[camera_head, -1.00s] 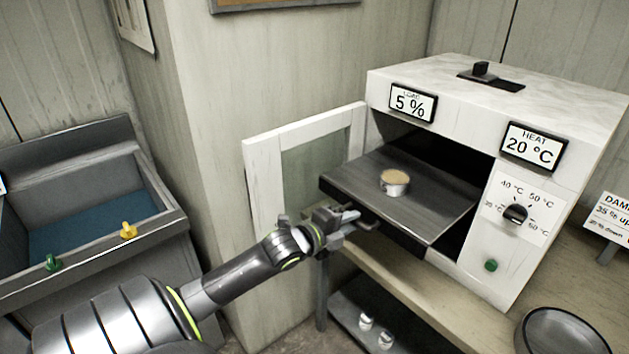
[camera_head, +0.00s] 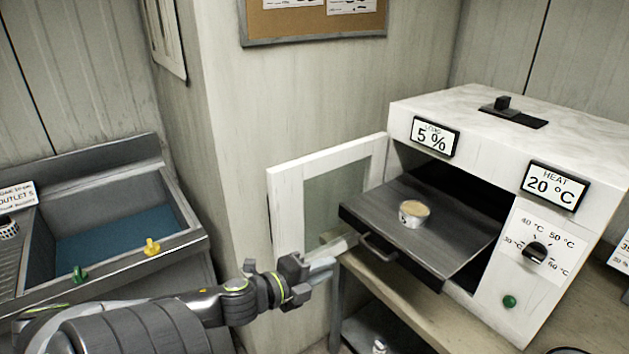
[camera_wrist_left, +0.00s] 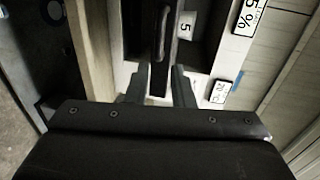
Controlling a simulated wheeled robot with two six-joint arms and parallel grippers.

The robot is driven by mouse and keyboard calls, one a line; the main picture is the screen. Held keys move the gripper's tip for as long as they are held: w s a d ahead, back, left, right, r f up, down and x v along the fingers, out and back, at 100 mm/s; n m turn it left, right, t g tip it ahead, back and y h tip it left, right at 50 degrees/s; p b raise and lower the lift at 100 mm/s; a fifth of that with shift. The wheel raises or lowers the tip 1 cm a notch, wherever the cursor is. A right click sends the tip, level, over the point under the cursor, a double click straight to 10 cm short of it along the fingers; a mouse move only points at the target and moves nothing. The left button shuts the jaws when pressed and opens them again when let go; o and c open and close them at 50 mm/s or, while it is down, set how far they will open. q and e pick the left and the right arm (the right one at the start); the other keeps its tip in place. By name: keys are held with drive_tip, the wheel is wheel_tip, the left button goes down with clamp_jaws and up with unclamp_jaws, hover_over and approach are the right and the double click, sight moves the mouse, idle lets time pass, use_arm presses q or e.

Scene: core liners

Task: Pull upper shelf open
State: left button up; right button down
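The dark upper shelf (camera_head: 455,240) is pulled out of the white oven (camera_head: 590,205) and sticks out past its front. A small round tin (camera_head: 414,213) with a pale top stands upright on it. The shelf's curved handle (camera_head: 378,248) is on its front edge; it also shows in the left wrist view (camera_wrist_left: 161,40), ahead of the fingers. My left gripper (camera_head: 323,265) is left of the handle and apart from it. Its two fingers (camera_wrist_left: 158,80) are spread with nothing between them. My right gripper is not in view.
The oven's glazed door (camera_head: 286,207) stands open at the left, close to my left gripper. A wooden bench (camera_head: 400,305) supports the oven. A grey sink (camera_head: 195,238) with yellow and green taps is at the left.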

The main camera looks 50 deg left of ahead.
use_arm(q)
drive_tip(key=shift+p+v, duration=0.5)
drive_tip(key=shift+v, duration=0.45)
drive_tip(key=s+a+f+n+g+y+b, duration=0.15)
drive_tip(key=a+f+n, duration=0.3)
drive_tip(key=f, duration=0.55)
drive_tip(key=s+a+f+n+g+y+b, duration=0.1)
drive_tip(key=a+f+n+g+y, duration=0.3)
drive_tip(key=f, duration=0.6)
drive_tip(key=s+a+f+n+g+b, duration=0.15)
drive_tip(key=s+f, duration=0.25)
drive_tip(key=f, duration=0.4)
drive_tip(key=s+a+f+n+b, duration=0.1)
drive_tip(key=s+f+n, duration=0.15)
drive_tip(key=f, duration=0.55)
drive_tip(key=s+d+f+n+g+b, duration=0.1)
drive_tip(key=s+d+f+n+g, duration=0.15)
drive_tip(key=s+f, duration=0.35)
drive_tip(key=s+d+f+n+g+b, duration=0.1)
drive_tip(key=s+d+f, duration=0.3)
drive_tip(key=f, duration=0.4)
drive_tip(key=s+d+f+n+g+h+b, duration=0.1)
drive_tip(key=s+d+f+n+g+h, duration=0.2)
drive_tip(key=s+d+f, duration=0.8)
drive_tip(key=d+g, duration=0.1)
drive_tip(key=d, duration=0.2)
drive_tip(key=shift+s+d+f, duration=0.25)
drive_tip(key=shift+s+f, duration=0.05)
drive_tip(key=shift+s, duration=0.1)
